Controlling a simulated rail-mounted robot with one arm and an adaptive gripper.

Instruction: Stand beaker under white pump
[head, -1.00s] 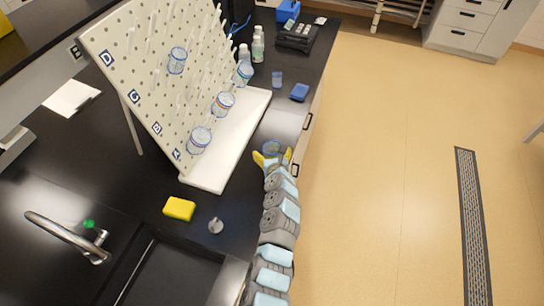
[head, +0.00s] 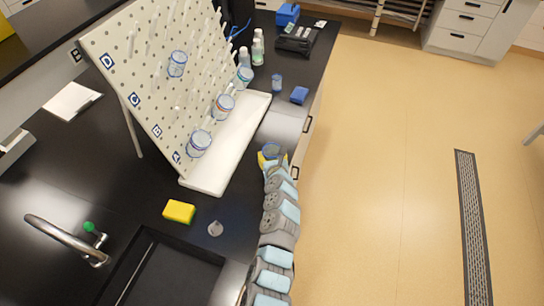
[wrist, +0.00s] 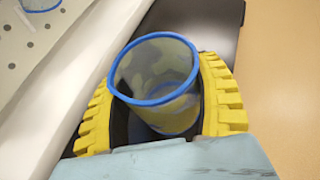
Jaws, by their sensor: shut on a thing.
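A clear beaker with a blue rim (head: 273,149) is at the right edge of the black bench, and it also shows in the wrist view (wrist: 155,72). My gripper (head: 272,160) is shut on it. In the wrist view the yellow ribbed fingers of my gripper (wrist: 165,105) lie on both sides of the beaker. The beaker's open rim faces the wrist camera. Its lower part is partly hidden by my gripper, and I cannot tell whether it touches the bench. I cannot make out a white pump in these frames.
A white pegboard rack (head: 150,75) with several hanging beakers stands left of my gripper. A yellow sponge (head: 179,211), a grey knob (head: 215,228) and a curved metal tap (head: 65,237) are near the sink (head: 170,275).

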